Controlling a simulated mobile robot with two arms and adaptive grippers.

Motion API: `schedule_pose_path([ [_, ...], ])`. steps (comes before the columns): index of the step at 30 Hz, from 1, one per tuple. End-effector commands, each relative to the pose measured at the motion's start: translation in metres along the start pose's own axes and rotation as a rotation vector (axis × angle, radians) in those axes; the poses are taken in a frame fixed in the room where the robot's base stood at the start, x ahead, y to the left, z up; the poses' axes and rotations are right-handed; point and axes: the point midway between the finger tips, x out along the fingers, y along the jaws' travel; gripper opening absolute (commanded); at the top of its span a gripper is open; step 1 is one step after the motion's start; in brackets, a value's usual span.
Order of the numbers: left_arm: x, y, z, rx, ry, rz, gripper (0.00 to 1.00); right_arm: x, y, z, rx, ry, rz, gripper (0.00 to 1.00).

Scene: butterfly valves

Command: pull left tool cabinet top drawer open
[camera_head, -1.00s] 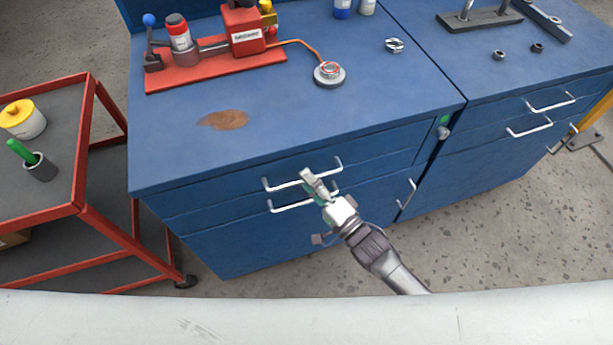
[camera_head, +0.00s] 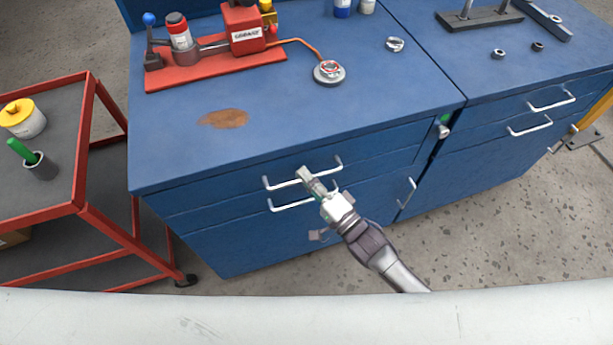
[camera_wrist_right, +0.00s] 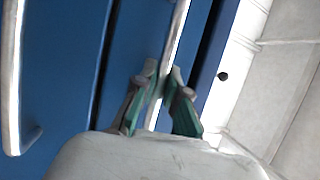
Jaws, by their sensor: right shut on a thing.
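The left blue tool cabinet (camera_head: 300,125) stands in the middle of the head view. Its top drawer has a silver bar handle (camera_head: 328,170), with a second drawer's handle (camera_head: 292,204) just below. My right gripper (camera_head: 306,176) is at the middle of the top handle. In the right wrist view, the green-padded fingers (camera_wrist_right: 162,95) are on either side of a silver bar (camera_wrist_right: 176,45) and shut on it. The top drawer looks flush with the cabinet front. My left gripper is in neither view.
A red cart (camera_head: 82,150) stands to the left. A second blue cabinet (camera_head: 500,110) adjoins on the right. A red pump unit (camera_head: 215,50), a round grey disc (camera_head: 329,74) and a nut (camera_head: 395,44) sit on the left cabinet's top. Open floor lies in front.

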Motion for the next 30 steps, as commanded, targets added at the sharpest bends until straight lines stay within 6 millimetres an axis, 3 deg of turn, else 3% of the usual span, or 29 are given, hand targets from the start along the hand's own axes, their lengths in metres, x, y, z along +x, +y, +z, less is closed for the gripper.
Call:
schedule_pose_path([
  [5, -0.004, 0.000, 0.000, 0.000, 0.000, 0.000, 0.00, -0.008, -0.001, 0.003, 0.001, 0.000, 0.004, 0.00],
  [11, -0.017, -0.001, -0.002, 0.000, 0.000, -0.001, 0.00, -0.040, -0.009, 0.016, 0.004, -0.001, 0.008, 0.00],
  [21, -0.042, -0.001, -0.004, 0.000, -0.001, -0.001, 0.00, -0.143, -0.031, 0.059, 0.004, -0.003, 0.011, 0.00],
  [30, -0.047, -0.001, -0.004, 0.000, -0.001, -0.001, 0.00, -0.229, -0.048, 0.095, 0.003, -0.003, 0.009, 0.00],
])
